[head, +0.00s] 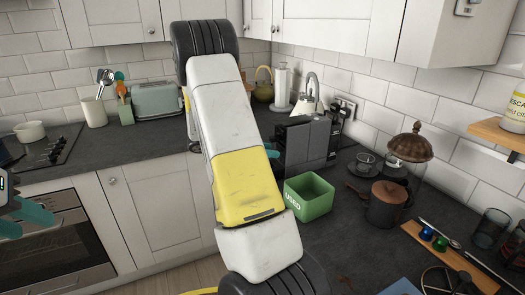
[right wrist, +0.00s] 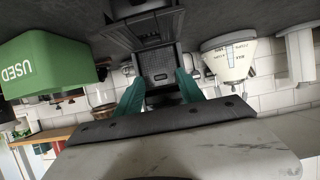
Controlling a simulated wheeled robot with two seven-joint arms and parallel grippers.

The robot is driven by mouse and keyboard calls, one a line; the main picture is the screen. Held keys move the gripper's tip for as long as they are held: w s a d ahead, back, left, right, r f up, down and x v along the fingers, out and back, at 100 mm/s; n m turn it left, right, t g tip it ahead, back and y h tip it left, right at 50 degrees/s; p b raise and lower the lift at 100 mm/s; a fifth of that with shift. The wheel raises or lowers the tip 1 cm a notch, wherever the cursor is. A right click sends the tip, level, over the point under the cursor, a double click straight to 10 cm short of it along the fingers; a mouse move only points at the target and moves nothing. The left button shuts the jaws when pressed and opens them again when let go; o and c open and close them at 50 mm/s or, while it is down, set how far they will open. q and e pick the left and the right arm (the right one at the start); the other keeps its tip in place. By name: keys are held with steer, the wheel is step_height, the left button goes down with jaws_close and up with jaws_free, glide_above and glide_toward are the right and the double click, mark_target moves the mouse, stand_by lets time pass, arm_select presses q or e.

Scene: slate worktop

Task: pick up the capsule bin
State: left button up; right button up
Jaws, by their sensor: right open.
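A dark coffee machine (head: 308,145) stands by the back wall, partly behind my right arm. In the right wrist view, a dark box with a dotted grille (right wrist: 155,68) at the machine's front lies straight ahead; it looks like the capsule bin. My right gripper (right wrist: 160,80) is open, its teal fingertips to either side of that box; I cannot tell whether they touch it. In the head view only a bit of teal shows beside my arm. A green bin marked USED (head: 309,197) stands in front of the machine. My left gripper (head: 24,222) is open and empty at the left edge.
A brown canister (head: 386,205), a glass with a brown domed lid (head: 410,147) and small coloured capsules (head: 433,238) stand to the right. A white conical container (right wrist: 230,60) is close to the gripper's right in the wrist view. A toaster (head: 157,101) is at back left.

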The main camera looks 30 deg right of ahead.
steer(key=shift+x, duration=0.9)
steer(key=shift+c, duration=0.4)
jaws_close()
steer(key=shift+r, duration=0.1)
